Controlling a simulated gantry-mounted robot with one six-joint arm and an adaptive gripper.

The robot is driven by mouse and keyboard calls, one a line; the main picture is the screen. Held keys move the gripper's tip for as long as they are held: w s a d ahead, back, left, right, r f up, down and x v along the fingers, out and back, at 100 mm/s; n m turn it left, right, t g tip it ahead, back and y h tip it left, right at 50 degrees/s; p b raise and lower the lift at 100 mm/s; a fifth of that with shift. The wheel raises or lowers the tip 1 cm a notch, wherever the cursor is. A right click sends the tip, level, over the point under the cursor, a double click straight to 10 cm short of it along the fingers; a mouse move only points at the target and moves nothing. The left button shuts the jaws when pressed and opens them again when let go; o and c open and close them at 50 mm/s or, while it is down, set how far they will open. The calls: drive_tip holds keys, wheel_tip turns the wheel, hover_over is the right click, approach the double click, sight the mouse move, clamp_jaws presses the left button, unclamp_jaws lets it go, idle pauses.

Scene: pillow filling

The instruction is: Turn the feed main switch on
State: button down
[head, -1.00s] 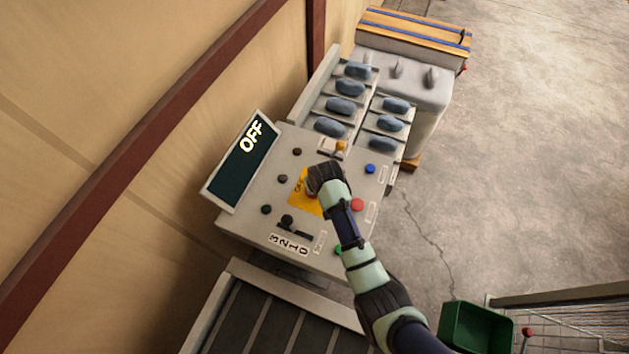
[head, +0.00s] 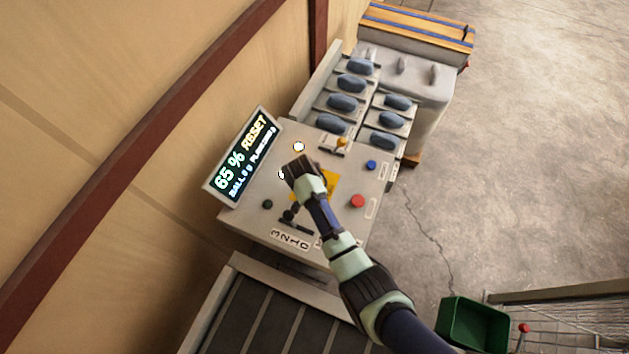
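The control panel (head: 250,216) stands by the wall. Its yellow plate (head: 331,184) is partly covered by my arm, and any switch on it is hidden. The display (head: 242,158) is lit and reads "65 %" and "RESET", with a smaller line below. Two lamps on the panel glow white, the upper lamp (head: 299,146) clear and the lower lamp (head: 281,174) partly behind my gripper. My gripper (head: 293,168) is dark and hangs over the panel, just left of the yellow plate. Its fingers are too small and foreshortened to tell open from shut.
A red button (head: 357,201), a blue button (head: 371,165), a yellow-knobbed lever (head: 341,142) and a slider marked 3 2 1 0 (head: 296,225) surround the plate. Blue pillows (head: 341,102) lie in trays behind. A green bin (head: 475,326) stands at lower right.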

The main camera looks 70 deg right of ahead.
idle(0.4)
drive_tip(key=c, duration=1.1)
unclamp_jaws()
drive_tip(key=v, duration=1.2)
drive_tip(key=shift+w, duration=0.1)
